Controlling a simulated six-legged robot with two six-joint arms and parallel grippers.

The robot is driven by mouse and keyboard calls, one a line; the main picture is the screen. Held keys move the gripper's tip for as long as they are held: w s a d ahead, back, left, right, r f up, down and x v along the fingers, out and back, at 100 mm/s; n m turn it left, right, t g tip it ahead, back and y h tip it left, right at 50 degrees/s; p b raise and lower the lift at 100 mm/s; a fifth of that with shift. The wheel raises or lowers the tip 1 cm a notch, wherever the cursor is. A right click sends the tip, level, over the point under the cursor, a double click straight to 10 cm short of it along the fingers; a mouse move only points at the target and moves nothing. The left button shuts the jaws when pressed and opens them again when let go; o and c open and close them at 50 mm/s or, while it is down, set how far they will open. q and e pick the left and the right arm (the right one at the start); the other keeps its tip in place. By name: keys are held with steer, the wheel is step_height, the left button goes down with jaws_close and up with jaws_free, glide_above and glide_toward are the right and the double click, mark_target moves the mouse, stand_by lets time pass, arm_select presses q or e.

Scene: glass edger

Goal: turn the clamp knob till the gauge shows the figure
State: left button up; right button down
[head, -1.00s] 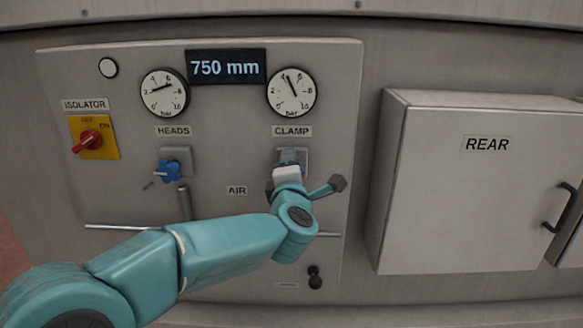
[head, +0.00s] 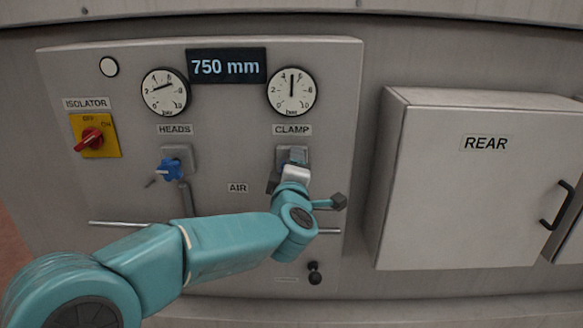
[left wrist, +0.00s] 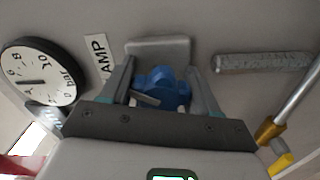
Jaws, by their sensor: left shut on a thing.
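The clamp knob (left wrist: 163,88) is a blue lobed knob in the left wrist view, between the two jaws of my left gripper (left wrist: 160,95). In the head view my left gripper (head: 292,170) covers the knob, below the CLAMP label (head: 292,130). The gripper is shut on the knob. The clamp gauge (head: 293,92) is a round white dial above the label. Its needle points almost straight up, at about 5 bar, between 4 and 6. The display (head: 226,66) reads 750 mm. My right gripper is not in view.
The blue HEADS knob (head: 170,170) and its gauge (head: 165,92) are to the left. A red isolator switch (head: 90,139) on a yellow plate is farther left. A grey REAR cabinet (head: 470,200) juts out at the right. A small dark knob (head: 315,273) is lower down.

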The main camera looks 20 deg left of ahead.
arm_select(q)
steer(key=shift+r, duration=0.15)
steer(key=o, duration=0.9)
steer(key=shift+d, duration=0.1)
steer(key=shift+o, duration=0.5)
steer(key=shift+d, duration=0.1)
steer(key=shift+s+f, duration=0.2)
steer(key=shift+s, duration=0.15)
steer(key=b+v, duration=0.4)
steer(key=v, duration=1.1)
steer(key=shift+s+r, duration=0.15)
steer(key=shift+s, duration=0.15)
